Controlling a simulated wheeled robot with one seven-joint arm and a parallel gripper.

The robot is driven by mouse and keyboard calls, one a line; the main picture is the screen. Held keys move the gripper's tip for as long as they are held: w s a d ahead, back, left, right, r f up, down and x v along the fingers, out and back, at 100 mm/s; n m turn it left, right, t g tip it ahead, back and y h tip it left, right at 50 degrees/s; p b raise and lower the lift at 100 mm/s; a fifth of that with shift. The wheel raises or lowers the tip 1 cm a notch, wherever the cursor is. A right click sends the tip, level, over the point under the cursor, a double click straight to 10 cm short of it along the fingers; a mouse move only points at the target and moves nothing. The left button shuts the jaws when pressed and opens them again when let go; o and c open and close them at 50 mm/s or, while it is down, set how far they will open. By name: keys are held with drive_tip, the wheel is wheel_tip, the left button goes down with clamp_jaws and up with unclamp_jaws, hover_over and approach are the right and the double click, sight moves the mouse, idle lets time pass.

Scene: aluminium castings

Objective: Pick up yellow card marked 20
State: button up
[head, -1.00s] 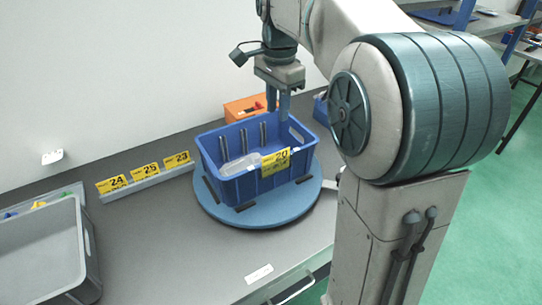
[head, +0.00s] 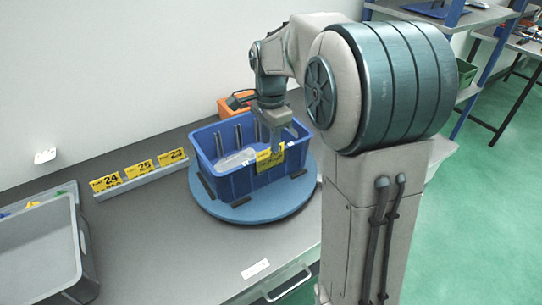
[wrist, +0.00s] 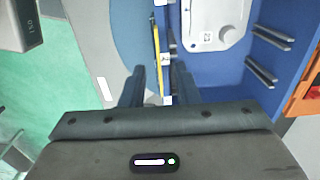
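The yellow card marked 20 (head: 269,159) stands upright at the near wall of a blue bin (head: 240,184). In the wrist view the card (wrist: 157,58) shows edge-on as a thin yellow strip. My gripper (head: 273,143) is low over this wall at the card, and one finger partly covers the card in the head view. In the wrist view my gripper (wrist: 157,88) is open, with one finger on each side of the card's line and gaps to both. I cannot tell how deep the fingers reach along the card.
Cards 24, 25 and 23 stand on a rail (head: 143,179) to the left. A grey tray (head: 84,262) and an orange bin (head: 226,105) are nearby.

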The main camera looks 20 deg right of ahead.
drive_tip(key=shift+f, duration=1.2)
clamp_jaws()
